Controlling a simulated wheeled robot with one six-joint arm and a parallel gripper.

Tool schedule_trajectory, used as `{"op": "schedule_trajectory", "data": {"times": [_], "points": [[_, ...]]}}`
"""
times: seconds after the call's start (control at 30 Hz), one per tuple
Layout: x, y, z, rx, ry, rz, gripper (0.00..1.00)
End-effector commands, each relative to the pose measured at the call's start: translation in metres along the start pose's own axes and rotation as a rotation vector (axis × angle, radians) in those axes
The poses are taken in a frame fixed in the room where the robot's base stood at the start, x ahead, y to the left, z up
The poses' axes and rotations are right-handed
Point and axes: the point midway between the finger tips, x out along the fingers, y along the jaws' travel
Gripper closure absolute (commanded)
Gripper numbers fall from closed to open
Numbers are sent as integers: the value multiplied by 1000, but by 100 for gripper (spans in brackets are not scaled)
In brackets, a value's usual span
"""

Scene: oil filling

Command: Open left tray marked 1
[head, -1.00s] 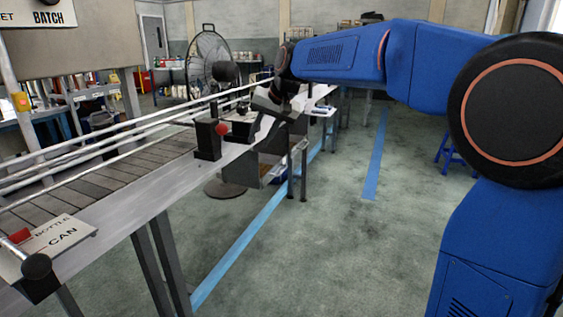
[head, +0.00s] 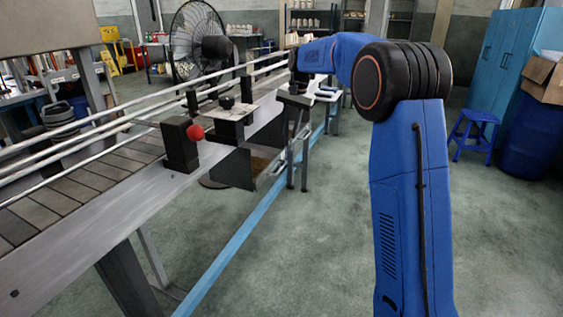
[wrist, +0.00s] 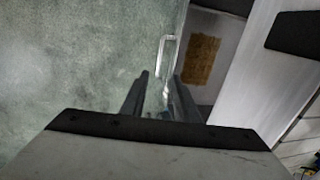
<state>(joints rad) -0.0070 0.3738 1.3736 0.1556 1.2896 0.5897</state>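In the head view, a grey tray unit (head: 232,168) hangs under the side of the conveyor, with a brown patch on it. In the wrist view, a pale metal handle (wrist: 162,62) stands out from the tray's side, beside a brown patch (wrist: 201,60). No number 1 can be read. My gripper (wrist: 162,75) points toward the handle, its two grey fingers apart. The handle's near end lies in line with the gap between them; I cannot tell whether they touch. In the head view the fingers cannot be made out at the arm's far end.
The conveyor (head: 75,222) with its rails runs along the left, carrying a black block with a red knob (head: 195,132). A blue stool (head: 474,132), blue barrel (head: 530,140) and cardboard box (head: 545,78) stand at right. The floor between is open.

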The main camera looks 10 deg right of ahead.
Motion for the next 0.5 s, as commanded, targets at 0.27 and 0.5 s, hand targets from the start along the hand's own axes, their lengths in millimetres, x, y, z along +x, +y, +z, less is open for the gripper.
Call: {"op": "schedule_trajectory", "data": {"times": [0.27, 0.5], "points": [[49, 0, 1, -1, -2, 1, 72], [91, 0, 0, 0, -2, 0, 72]]}}
